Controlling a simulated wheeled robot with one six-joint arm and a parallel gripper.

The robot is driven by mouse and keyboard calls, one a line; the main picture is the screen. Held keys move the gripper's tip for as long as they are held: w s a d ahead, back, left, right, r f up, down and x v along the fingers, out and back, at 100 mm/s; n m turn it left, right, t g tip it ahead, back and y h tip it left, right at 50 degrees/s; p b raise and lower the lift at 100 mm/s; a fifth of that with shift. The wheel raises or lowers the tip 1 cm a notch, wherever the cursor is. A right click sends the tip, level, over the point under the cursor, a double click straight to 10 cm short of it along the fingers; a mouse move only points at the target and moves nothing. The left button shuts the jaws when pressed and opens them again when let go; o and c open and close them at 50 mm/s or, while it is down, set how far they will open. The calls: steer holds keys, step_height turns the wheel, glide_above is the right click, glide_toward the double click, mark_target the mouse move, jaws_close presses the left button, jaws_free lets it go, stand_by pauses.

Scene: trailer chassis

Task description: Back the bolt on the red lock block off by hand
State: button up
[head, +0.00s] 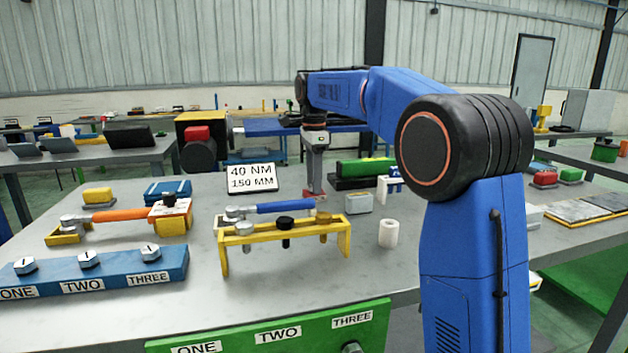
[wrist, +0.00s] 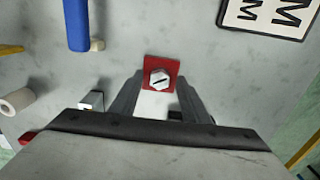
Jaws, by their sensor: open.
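The red lock block (wrist: 149,62) lies on the grey table, with a light metal hex bolt head (wrist: 159,79) on it. The bolt head carries a dark line mark. In the head view a little red of the block (head: 314,195) shows under my gripper (head: 314,180), which points straight down. In the wrist view my gripper (wrist: 160,88) is open, with one finger on each side of the bolt head. Nothing is held. I cannot tell whether the fingertips touch the block.
A sign reading 40 NM, 150 MM (head: 251,178) stands left of my gripper. A green box (head: 365,167) is close on the right, with a white cylinder (head: 388,233) nearer the front.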

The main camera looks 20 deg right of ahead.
steer(key=c, duration=1.1)
steer(key=shift+o, duration=0.2)
steer(key=shift+n, duration=0.3)
